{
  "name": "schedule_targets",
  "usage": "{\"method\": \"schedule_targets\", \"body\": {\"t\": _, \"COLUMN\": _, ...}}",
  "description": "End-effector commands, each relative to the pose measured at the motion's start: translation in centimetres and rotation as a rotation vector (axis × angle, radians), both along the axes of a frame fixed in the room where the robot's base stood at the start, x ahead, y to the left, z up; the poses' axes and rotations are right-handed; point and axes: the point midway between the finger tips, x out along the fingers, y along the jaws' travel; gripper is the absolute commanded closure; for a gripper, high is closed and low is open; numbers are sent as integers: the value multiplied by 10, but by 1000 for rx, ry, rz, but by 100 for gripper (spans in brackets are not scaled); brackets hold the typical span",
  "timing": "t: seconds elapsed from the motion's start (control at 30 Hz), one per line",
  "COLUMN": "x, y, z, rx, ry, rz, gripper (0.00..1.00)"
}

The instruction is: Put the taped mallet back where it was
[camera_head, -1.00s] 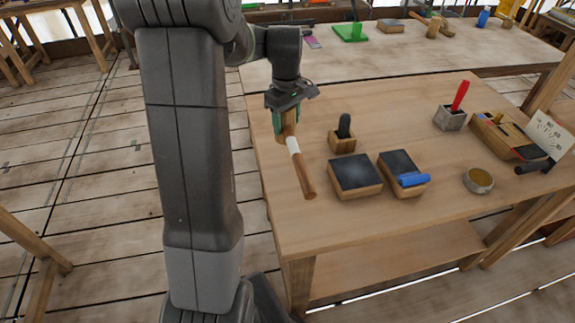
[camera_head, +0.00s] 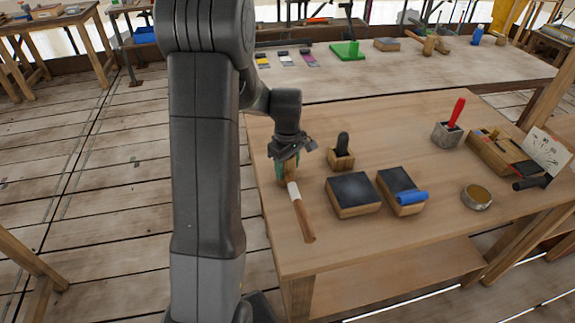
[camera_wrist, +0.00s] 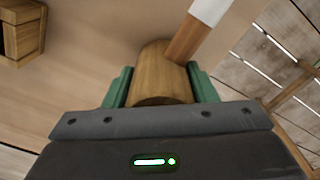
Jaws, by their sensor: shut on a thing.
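The taped mallet has a brown wooden handle (camera_head: 304,217) with a white tape band; its wooden head (camera_wrist: 160,75) fills the middle of the wrist view. My gripper (camera_head: 286,170) is shut on the mallet's head, with a green finger on each side of it in the wrist view (camera_wrist: 161,88). The mallet is at the left end of the near workbench (camera_head: 345,238), its handle pointing toward the front edge. I cannot tell whether it touches the benchtop. Another mallet (camera_head: 430,45) lies on the back table.
A wooden block holder with a black-handled tool (camera_head: 342,152) stands just right of my gripper, also partly in the wrist view (camera_wrist: 20,30). Two dark-topped blocks (camera_head: 353,194) (camera_head: 400,190), a blue roller (camera_head: 407,198), a tin (camera_head: 476,197) and a grey pot (camera_head: 447,135) stand farther right.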

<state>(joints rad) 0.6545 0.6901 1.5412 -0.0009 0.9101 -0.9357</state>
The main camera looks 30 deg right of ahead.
Motion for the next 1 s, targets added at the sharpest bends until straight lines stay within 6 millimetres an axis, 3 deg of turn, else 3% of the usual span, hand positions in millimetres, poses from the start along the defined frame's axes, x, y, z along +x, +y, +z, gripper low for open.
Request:
{"method": "schedule_targets", "body": {"t": 0.17, "x": 0, "y": 0, "z": -3, "rx": -1, "ry": 0, "rz": 0, "gripper": 85}}
{"method": "schedule_targets", "body": {"t": 0.2, "x": 0, "y": 0, "z": -4, "rx": 0, "ry": 0, "rz": 0, "gripper": 46}}
{"method": "schedule_targets", "body": {"t": 0.3, "x": 0, "y": 0, "z": -2, "rx": 0, "ry": 0, "rz": 0, "gripper": 27}}
{"method": "schedule_targets", "body": {"t": 0.7, "x": 0, "y": 0, "z": 5, "rx": -1, "ry": -1, "rz": 0, "gripper": 27}}
{"method": "schedule_targets", "body": {"t": 1.0, "x": 1, "y": 0, "z": 64, "rx": -3, "ry": -4, "rz": 0, "gripper": 27}}
